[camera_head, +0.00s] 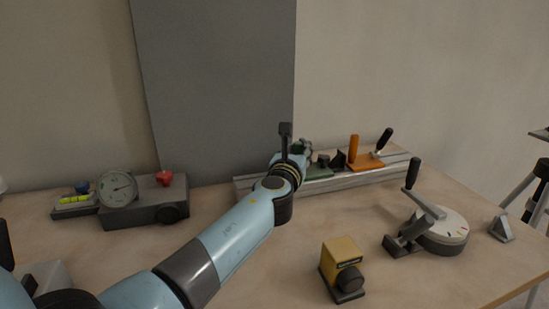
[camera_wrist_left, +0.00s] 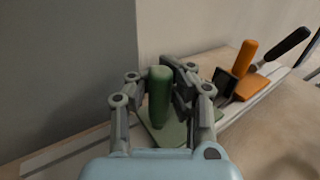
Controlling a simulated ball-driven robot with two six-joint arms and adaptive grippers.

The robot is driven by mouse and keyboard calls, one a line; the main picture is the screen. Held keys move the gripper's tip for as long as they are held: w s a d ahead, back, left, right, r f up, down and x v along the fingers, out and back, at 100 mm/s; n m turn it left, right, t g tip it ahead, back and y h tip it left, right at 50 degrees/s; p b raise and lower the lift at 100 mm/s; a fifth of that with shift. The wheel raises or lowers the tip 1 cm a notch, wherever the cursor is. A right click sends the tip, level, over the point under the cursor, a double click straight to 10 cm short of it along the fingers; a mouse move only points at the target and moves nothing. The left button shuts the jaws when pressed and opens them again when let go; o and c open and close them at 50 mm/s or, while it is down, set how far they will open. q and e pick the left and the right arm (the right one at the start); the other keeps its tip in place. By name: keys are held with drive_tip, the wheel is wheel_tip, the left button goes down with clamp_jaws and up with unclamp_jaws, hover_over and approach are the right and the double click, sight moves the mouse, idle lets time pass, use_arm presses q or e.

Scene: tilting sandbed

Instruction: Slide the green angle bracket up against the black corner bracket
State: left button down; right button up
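The green angle bracket (camera_wrist_left: 160,95) has a flat base and an upright post. In the left wrist view the post stands between the fingers of my left gripper (camera_wrist_left: 161,80). The fingers are close on both sides of it; whether they touch it is unclear. In the head view my left gripper (camera_head: 292,155) is over the rail, and part of the green bracket (camera_head: 321,165) shows to its right. The black corner bracket (camera_wrist_left: 224,84) stands on the rail just right of the green one, apart from it; it also shows in the head view (camera_head: 338,160). My right gripper is not in view.
An orange block with a post (camera_head: 354,150) and a black-handled clamp (camera_head: 384,140) stand right of the black bracket. The metal rail (camera_head: 345,181) runs beneath. A yellow block (camera_head: 342,255), a round dial base (camera_head: 444,232) and a gauge (camera_head: 118,188) stand elsewhere on the table.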

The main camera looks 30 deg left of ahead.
use_arm(q)
drive_tip(key=shift+w+d+f, duration=0.2)
drive_tip(key=shift+d+f, duration=0.25)
drive_tip(key=shift+d, duration=0.15)
drive_tip(key=c, duration=1.4)
unclamp_jaws()
drive_tip(key=shift+d+r, duration=0.2)
drive_tip(key=shift+d, duration=0.1)
drive_tip(key=shift+c, duration=0.2)
drive_tip(key=shift+o, duration=1.4)
drive_tip(key=shift+a+r, duration=0.1)
drive_tip(key=shift+a, duration=0.1)
drive_tip(key=shift+s+r, duration=0.1)
drive_tip(key=shift+s, duration=0.05)
drive_tip(key=v, duration=1.1)
drive_tip(key=shift+s, duration=0.35)
